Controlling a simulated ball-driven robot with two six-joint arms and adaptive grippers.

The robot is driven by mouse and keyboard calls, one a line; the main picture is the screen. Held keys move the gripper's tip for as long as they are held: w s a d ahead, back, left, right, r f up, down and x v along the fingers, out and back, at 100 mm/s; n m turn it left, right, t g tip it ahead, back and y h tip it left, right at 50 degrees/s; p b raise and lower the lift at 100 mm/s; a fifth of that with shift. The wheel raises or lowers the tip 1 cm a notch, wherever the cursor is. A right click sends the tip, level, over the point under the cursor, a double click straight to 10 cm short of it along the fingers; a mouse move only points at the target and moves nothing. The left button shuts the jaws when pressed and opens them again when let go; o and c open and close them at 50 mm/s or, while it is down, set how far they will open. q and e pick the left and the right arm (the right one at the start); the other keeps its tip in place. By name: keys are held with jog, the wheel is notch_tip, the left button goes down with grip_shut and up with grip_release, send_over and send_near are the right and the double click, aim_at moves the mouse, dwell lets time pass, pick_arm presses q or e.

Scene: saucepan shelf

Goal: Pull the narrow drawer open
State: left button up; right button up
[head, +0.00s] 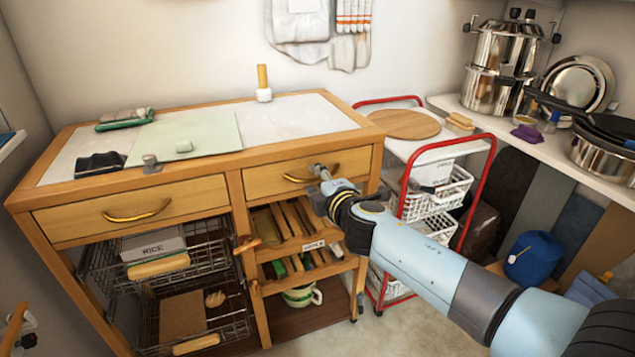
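The narrow drawer (262,183) is the right one of two in the wooden cabinet's top row. Its front looks flush with the cabinet frame. My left gripper is not in view.
Below the narrow drawer is a slatted wooden rack (290,232); wire baskets (205,262) sit to its left. A red-framed trolley (480,190) stands close right of the cabinet, behind my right arm. Some floor (385,335) is clear in front.

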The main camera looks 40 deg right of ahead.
grip_shut()
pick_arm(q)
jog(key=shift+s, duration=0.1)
pick_arm(e)
jog(key=shift+s, duration=0.15)
dwell(0.3)
